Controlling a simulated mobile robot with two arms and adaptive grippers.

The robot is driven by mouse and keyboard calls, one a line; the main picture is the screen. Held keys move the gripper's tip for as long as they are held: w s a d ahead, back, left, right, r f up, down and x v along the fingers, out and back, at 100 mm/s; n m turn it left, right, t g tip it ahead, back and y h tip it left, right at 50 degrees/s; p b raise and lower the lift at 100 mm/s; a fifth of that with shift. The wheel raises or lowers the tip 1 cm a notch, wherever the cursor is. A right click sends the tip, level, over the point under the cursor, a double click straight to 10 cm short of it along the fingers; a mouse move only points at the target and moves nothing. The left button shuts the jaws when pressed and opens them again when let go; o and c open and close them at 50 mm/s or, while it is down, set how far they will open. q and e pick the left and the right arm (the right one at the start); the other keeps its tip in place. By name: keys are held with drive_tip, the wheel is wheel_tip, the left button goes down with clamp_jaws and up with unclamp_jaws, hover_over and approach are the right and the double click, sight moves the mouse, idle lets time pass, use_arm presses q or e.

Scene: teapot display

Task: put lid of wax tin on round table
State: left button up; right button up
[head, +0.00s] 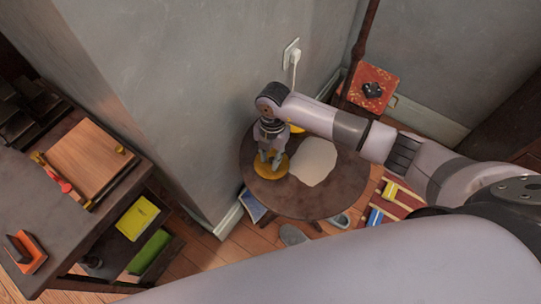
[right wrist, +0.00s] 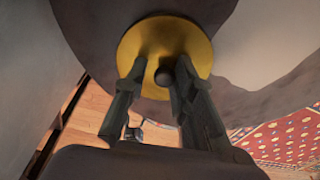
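The yellow round lid (head: 284,170), with a small dark knob, lies flat at the left part of the dark round table (head: 335,195). In the right wrist view the lid (right wrist: 165,32) shows with its knob (right wrist: 165,76) between my fingertips. My right gripper (head: 270,160) points down at the lid. Its fingers (right wrist: 163,68) stand on either side of the knob, with a small gap visible, so it looks open. Another yellow thing (head: 296,128) shows behind my right arm, mostly hidden; I cannot tell whether it is the tin. My left gripper is not in view.
A pale irregular sheet or patch (head: 314,160) covers part of the round table. A wall with a plugged socket (head: 292,54) is close behind. A red stand (head: 374,86) is at the back right. A dark desk (head: 60,200) with a wooden box (head: 92,160) stands at the left.

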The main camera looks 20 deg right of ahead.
drive_tip(key=shift+o, duration=0.8)
drive_tip(key=shift+r, duration=0.35)
wheel_tip(320, 180, up, 12)
drive_tip(key=w, duration=0.1)
drive_tip(key=shift+d+f, duration=0.25)
drive_tip(key=shift+d, duration=0.15)
drive_tip(key=shift+w, duration=0.1)
